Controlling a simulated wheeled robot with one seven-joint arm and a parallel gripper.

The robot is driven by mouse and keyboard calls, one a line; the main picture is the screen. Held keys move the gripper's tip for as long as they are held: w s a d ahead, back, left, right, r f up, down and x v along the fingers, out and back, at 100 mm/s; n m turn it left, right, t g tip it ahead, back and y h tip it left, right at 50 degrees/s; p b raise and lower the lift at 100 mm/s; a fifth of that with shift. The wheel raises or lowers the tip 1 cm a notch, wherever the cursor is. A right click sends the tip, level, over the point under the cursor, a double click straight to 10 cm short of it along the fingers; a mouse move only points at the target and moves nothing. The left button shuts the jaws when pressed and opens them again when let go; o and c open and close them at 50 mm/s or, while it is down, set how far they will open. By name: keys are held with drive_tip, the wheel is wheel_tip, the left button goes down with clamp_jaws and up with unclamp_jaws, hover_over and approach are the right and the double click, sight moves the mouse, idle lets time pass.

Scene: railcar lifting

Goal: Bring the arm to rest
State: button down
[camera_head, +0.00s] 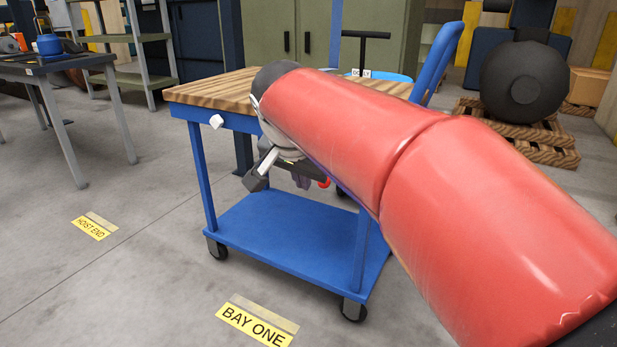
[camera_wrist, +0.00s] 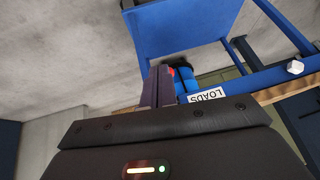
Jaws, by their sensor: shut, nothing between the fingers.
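My arm, in a padded red cover, reaches from the lower right of the head view across the front of the blue cart (camera_head: 297,235) with a wooden top (camera_head: 215,90). My gripper (camera_head: 302,182) hangs at the arm's far end, in front of the cart and below its top edge. In the wrist view, my gripper (camera_wrist: 160,86) has its dark purple fingers together with nothing held. A small red spot shows beside the fingertips; I cannot tell what it belongs to. The arm hides much of the cart's right side.
A workbench (camera_head: 55,66) stands at the left. Floor near BAY ONE (camera_head: 254,326) is clear.

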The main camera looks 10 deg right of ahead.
drive_tip(key=shift+s+a+r, duration=0.15)
drive_tip(key=shift+s+r, duration=0.05)
drive_tip(key=shift+s, duration=0.1)
drive_tip(key=s+d+f+n+y+p, duration=0.1)
drive_tip(key=s+n+p, duration=0.3)
drive_tip(key=s, duration=0.5)
drive_tip(key=s+d+f+n+y+p, duration=0.1)
drive_tip(key=s+f+n+p, duration=0.3)
drive_tip(key=s, duration=0.6)
drive_tip(key=shift+s+d+y+p, duration=0.3)
drive_tip(key=shift+d+p, duration=0.4)
